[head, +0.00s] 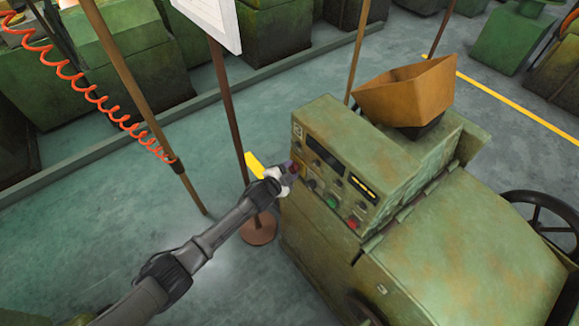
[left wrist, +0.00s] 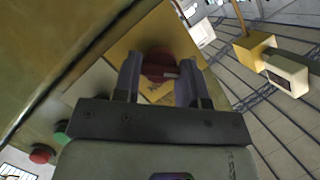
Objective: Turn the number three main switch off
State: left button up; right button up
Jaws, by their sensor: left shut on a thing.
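The main switch, a dark red knob on a yellow plate, sits on the green machine's control panel (head: 340,180). In the left wrist view the red knob (left wrist: 160,66) lies between my two fingers, with part of the yellow plate (left wrist: 158,93) showing below it. My left gripper (head: 294,168) is at the left end of the panel, and it also shows in the left wrist view (left wrist: 160,78). It is shut on the knob. In the head view the gripper covers most of the switch. My right gripper is not in view.
The panel also carries a green button (head: 332,201) and a red button (head: 353,222) to the right and below. A rusty hopper (head: 405,90) tops the machine. A post on a round brown base (head: 258,230) stands close to my left arm, and a wooden pole (head: 150,115) stands farther left.

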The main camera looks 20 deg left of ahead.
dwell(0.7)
pick_arm(q)
jog(key=o, duration=0.9)
jog(key=v, duration=1.4)
jog(key=shift+w+a, duration=0.1)
jog(key=shift+a, duration=0.05)
jog(key=shift+n, duration=0.3)
